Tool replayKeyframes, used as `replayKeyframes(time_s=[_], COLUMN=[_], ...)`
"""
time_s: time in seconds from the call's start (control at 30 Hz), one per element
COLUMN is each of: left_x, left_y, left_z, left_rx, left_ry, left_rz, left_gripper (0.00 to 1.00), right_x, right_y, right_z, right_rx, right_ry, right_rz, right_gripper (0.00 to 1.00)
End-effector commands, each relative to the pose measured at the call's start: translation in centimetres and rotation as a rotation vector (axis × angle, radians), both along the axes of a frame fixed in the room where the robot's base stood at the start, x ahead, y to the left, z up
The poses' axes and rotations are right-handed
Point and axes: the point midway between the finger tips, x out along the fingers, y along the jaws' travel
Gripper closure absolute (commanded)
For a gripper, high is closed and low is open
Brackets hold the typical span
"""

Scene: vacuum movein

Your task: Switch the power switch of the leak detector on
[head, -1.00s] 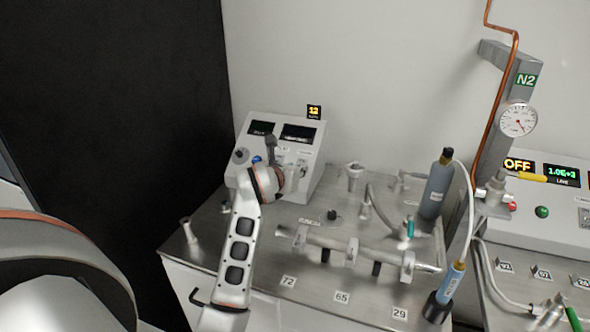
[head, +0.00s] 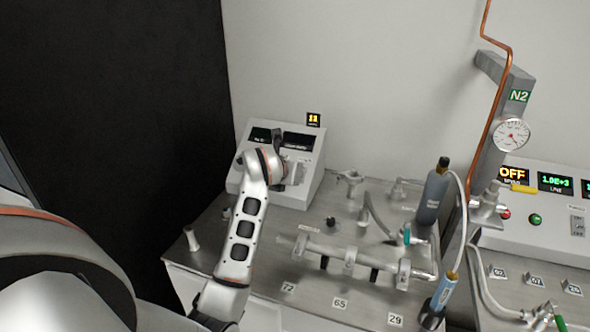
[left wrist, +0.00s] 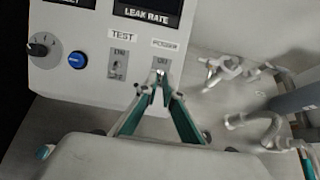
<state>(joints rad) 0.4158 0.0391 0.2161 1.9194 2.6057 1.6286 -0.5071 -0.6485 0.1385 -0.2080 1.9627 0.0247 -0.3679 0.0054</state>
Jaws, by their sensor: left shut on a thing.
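The leak detector (head: 303,184) is a pale sloped console at the back left of the steel bench, against the wall. In the left wrist view its panel (left wrist: 70,88) shows the TEST switch (left wrist: 117,66) and, right of it, the power switch (left wrist: 162,63) under a partly blurred label. My left gripper (left wrist: 159,76) has its green-edged fingers closed together at the power switch. The fingertips cover the lever, so its position cannot be told. In the head view my wrist hides much of the panel. My right gripper is not in view.
A black knob (left wrist: 40,46) and blue button (left wrist: 77,61) sit left of the switches. Right of the detector stand metal fittings, a pipe manifold (head: 350,257) and a grey cylinder (head: 431,195). A second console (head: 540,236) stands far right, reading OFF.

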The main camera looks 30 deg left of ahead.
Motion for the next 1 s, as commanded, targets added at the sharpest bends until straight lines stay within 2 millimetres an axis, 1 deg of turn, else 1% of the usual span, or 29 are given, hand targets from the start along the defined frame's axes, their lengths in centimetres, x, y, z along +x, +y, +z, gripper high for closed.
replayKeyframes(time_s=[0.03,0.13,0.23,0.4,0.6,0.8,1.0], left_x=[0.3,0.6,1.0,1.6,2.2,2.6,2.8], left_y=[0.1,0.3,0.3,0.5,0.6,0.6,0.7], left_z=[0.8,1.1,1.3,1.7,1.9,2.0,2.0], left_rx=[-0.008,-0.030,-0.051,-0.088,-0.120,-0.141,-0.154], left_ry=[0.039,0.128,0.220,0.370,0.501,0.589,0.641], left_rz=[0.000,0.002,0.002,0.002,0.001,0.001,0.001], left_gripper=[1.00,1.00,1.00,1.00,1.00,1.00,1.00], right_x=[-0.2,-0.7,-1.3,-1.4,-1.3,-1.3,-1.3], right_y=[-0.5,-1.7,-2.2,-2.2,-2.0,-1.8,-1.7], right_z=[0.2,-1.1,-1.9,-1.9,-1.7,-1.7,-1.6], right_rx=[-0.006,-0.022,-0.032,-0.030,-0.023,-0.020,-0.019], right_ry=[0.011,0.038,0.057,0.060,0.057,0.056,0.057], right_rz=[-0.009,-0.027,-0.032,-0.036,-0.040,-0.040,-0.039], right_gripper=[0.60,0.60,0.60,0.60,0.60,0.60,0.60])
